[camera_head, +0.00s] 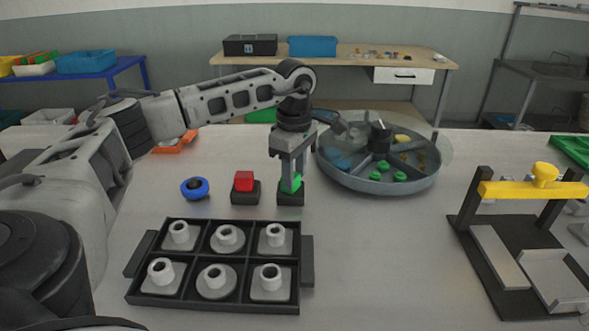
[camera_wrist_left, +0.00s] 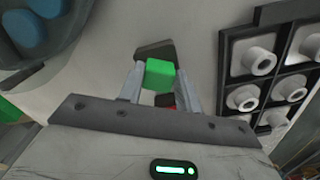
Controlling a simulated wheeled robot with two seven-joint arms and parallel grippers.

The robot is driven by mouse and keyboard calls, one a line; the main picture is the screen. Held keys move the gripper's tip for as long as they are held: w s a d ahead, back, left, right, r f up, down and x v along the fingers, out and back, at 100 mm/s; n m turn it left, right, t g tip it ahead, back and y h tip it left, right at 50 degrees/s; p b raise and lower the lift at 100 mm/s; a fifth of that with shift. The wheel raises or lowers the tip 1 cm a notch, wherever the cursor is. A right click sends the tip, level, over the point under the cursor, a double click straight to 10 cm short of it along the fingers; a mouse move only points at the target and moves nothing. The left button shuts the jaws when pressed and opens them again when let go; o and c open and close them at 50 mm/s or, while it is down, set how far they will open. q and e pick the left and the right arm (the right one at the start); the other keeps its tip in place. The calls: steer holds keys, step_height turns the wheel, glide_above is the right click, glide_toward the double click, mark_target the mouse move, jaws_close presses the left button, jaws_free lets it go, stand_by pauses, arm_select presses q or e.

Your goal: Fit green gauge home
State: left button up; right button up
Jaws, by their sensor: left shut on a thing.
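The green gauge (camera_head: 292,184) is a small bright green block. My left gripper (camera_head: 290,180) points straight down and is shut on it. The green block also shows between the two fingers in the left wrist view (camera_wrist_left: 160,73). Directly under it is a dark square holder (camera_head: 290,199), which also shows behind the block in the left wrist view (camera_wrist_left: 154,48). The block is at or just above the holder's top; the fingers hide the contact, so I cannot tell if it is seated. My right gripper is not in view.
Left of it stand a red block (camera_head: 244,180) in a dark holder and a blue round part (camera_head: 195,188). A black tray (camera_head: 210,304) with several grey bushings lies in front. A round divided tank (camera_head: 350,181) is behind right. A yellow-handled fixture (camera_head: 535,190) stands right.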

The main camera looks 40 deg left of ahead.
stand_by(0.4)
arm_select(q)
steer(key=o, duration=1.1)
steer(key=shift+c, duration=0.2)
step_height(320, 180, up, 7)
steer(key=shift+f, duration=0.1)
step_height(320, 180, up, 9)
steer(key=p, duration=0.1)
